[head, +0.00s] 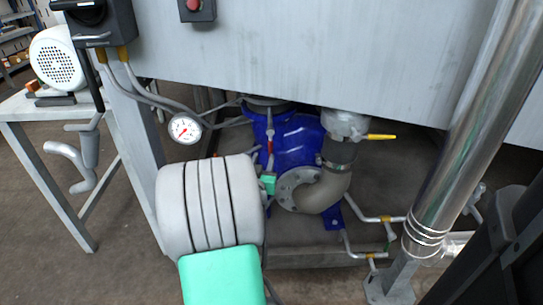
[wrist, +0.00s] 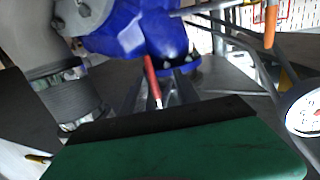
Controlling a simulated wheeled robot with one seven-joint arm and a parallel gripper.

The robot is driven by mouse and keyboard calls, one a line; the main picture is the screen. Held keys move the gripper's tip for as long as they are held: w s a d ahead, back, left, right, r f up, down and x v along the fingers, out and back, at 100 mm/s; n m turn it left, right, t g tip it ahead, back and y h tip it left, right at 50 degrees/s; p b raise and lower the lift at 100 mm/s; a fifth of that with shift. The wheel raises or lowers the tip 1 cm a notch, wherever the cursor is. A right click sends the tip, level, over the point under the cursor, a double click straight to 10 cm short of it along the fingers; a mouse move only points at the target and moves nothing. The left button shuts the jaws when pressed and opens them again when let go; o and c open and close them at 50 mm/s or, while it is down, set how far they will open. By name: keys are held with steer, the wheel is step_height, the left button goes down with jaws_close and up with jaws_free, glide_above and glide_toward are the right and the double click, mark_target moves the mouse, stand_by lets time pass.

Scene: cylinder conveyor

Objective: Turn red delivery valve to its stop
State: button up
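The red valve lever (head: 270,147) is a small, thin handle at the left of the blue pump (head: 297,142). In the wrist view the red lever (wrist: 152,80) stands near the middle, in front of the pump's blue body (wrist: 130,32). My gripper (wrist: 160,88) reaches toward it, with grey fingers apart on either side of the lever. A gap seems to show on both sides, though the contact is hard to see. In the head view my gripper (head: 269,165) is small and partly hidden behind my arm.
A pressure gauge (head: 185,128) hangs left of the pump. A yellow lever (head: 380,137) sits on the pipe at the right. A large grey panel (head: 320,50) overhangs the pump. A steel column (head: 470,130) stands at the right, and a bench (head: 45,105) at the left.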

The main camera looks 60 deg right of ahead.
mark_target(272, 145)
steer(key=shift+h, duration=0.4)
steer(key=x, duration=0.2)
steer(key=s+x, duration=0.1)
steer(key=x, duration=0.4)
steer(key=shift+s+d+r+b, duration=0.1)
steer(key=shift+s+d+b, duration=0.15)
steer(key=shift+d+b, duration=0.1)
steer(key=shift+w+d+r, duration=0.15)
steer(key=shift+w+d, duration=0.1)
steer(key=shift+d, duration=0.2)
steer(key=shift+c, duration=0.6)
jaws_close()
